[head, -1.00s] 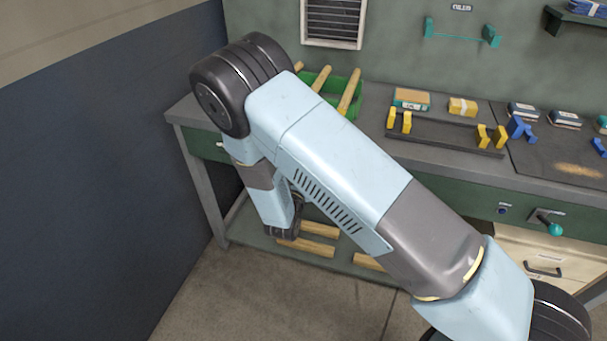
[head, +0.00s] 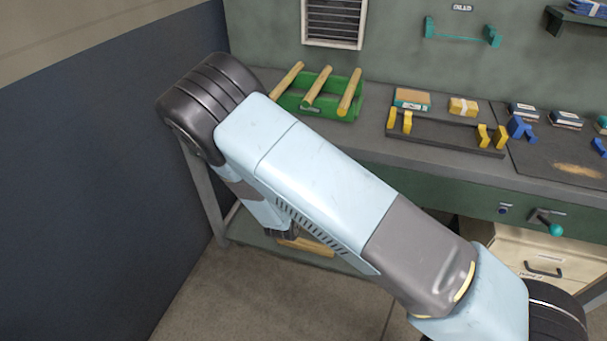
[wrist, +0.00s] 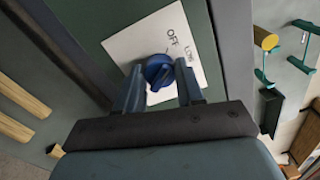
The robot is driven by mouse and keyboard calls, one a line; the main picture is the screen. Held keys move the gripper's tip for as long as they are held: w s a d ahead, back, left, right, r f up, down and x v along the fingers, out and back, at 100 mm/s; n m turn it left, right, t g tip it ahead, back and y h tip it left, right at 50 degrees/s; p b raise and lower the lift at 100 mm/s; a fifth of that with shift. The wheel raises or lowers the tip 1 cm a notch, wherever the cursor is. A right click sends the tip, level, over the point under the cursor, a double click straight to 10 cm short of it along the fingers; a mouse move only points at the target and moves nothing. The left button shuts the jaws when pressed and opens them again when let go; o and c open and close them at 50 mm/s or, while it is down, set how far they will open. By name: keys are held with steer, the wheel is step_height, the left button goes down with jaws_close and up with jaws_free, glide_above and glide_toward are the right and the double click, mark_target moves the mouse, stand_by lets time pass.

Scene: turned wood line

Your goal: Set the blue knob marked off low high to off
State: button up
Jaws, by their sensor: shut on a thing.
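The blue knob (wrist: 157,72) sits on a white plate (wrist: 124,47) in the wrist view. The plate is lettered OFF and LOW; HIGH is not readable, and my right finger covers part of the plate. My gripper (wrist: 160,78) has one finger on each side of the knob and is shut on it. I cannot tell exactly which mark the knob points at. In the head view my arm hides the gripper and this knob.
In the head view a green rack (head: 290,103) holds wooden rods on the grey bench. A dark holder (head: 450,132) with yellow brackets stands right of it. A teal-ended crank (head: 555,229) juts from the bench front above a drawer (head: 541,266). A dark wall (head: 90,190) stands left.

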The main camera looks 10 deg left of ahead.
steer(key=shift+s+a+f+n, duration=0.15)
steer(key=shift+a+n, duration=0.1)
steer(key=shift+n, duration=0.55)
steer(key=o, duration=0.8)
steer(key=shift+c, duration=0.2)
steer(key=shift+o, duration=1.4)
steer(key=shift+d, duration=0.1)
steer(key=s+a, duration=0.1)
steer(key=s, duration=1.2)
steer(key=shift+s, duration=0.3)
